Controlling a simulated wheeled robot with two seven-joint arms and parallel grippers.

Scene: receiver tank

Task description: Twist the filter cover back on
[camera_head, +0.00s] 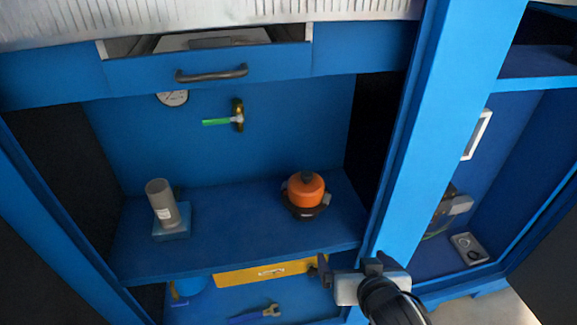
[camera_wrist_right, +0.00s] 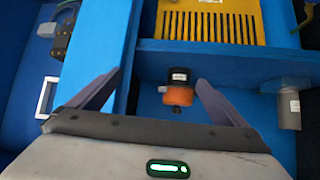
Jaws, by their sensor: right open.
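An orange domed part with a black knob (camera_head: 306,190) sits on a black base on the blue shelf, right of its middle. It also shows in the right wrist view (camera_wrist_right: 180,96), beyond the fingers. A grey cylinder with a white label (camera_head: 162,203) stands on a blue block at the shelf's left; it shows at the right of the wrist view (camera_wrist_right: 289,110). I cannot tell for certain which of these is the filter cover. My right gripper (camera_head: 356,268) is open and empty, in front of the shelf at lower right, apart from both. My left gripper is not in view.
The blue shelf (camera_head: 235,232) is clear between the two parts. A blue upright (camera_head: 440,130) stands at right. A drawer with a handle (camera_head: 211,74) is above, and a green-handled valve (camera_head: 222,121) is on the back wall. A yellow part (camera_head: 265,272) lies below.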

